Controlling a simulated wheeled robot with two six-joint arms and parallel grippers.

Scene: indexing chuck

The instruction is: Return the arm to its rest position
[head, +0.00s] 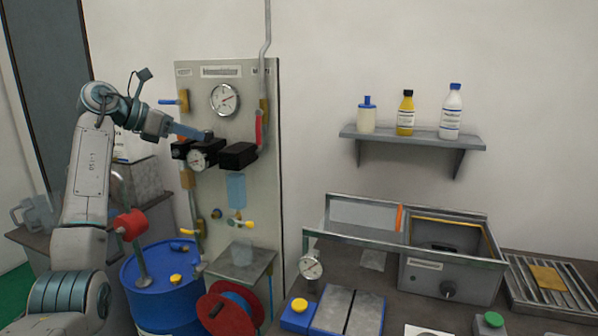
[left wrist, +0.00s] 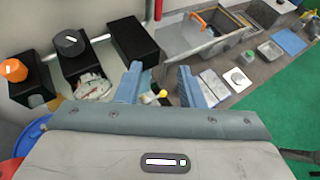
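My left arm reaches in from the left in the head view. Its gripper (head: 205,135) is in front of the upright grey panel (head: 250,75), just above the black boxes with the dial (head: 197,159). In the left wrist view the two blue fingers of the gripper (left wrist: 158,76) stand apart with nothing held between them. The black boxes (left wrist: 132,45) lie beyond and left of the fingers there, one with a round black knob (left wrist: 70,43) on top. Whether the fingers touch a box in the head view is unclear. My right gripper is not in view.
A pressure gauge (head: 224,99) and a grey pipe (head: 264,45) are on the panel. A blue drum (head: 160,295) and a red reel (head: 228,312) stand below. A shelf (head: 415,139) with bottles and an open metal basin (head: 450,284) are right. Space before the shelf is clear.

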